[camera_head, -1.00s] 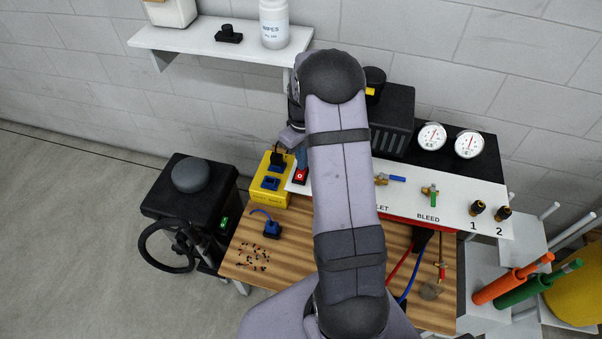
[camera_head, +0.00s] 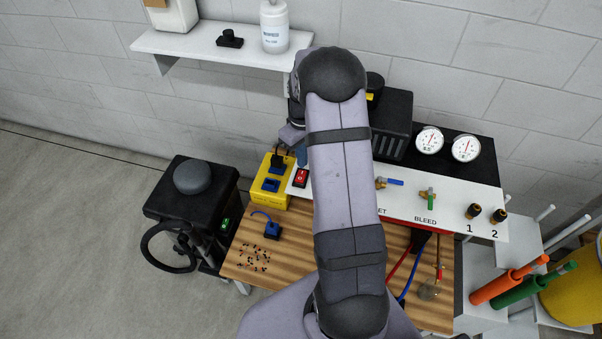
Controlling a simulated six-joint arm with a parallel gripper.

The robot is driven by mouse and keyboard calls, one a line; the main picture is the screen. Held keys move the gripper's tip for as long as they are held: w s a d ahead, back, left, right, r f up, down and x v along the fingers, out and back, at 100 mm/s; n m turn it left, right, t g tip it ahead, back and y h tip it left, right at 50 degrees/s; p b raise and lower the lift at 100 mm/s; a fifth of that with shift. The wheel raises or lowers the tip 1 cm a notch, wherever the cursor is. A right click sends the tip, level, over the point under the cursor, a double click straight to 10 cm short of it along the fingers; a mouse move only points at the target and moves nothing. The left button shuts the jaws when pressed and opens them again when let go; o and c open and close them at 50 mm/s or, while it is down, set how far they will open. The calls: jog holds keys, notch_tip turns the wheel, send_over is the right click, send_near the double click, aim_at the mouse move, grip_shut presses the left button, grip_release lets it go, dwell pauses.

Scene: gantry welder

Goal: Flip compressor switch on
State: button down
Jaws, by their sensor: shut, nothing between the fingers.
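The red rocker switch (camera_head: 301,178) sits at the left end of the white panel (camera_head: 461,199), beside the yellow box. It has a small white mark, too small to read with certainty. My gripper (camera_head: 301,158) is partly hidden behind my arm. Its bluish fingertips point down just above the switch in the picture, shut and empty. I cannot tell whether they touch the switch.
The yellow box (camera_head: 264,193) with blue sockets and a black plug stands just left of the switch. Valves, two gauges (camera_head: 466,148) and a black compressor-like unit (camera_head: 393,124) are to the right. A shelf (camera_head: 205,47) hangs above.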

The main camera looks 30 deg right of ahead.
aim_at(302, 172)
notch_tip(302, 172, up, 4)
jog(key=shift+f+p, duration=0.1)
jog(key=shift+p, duration=1.15)
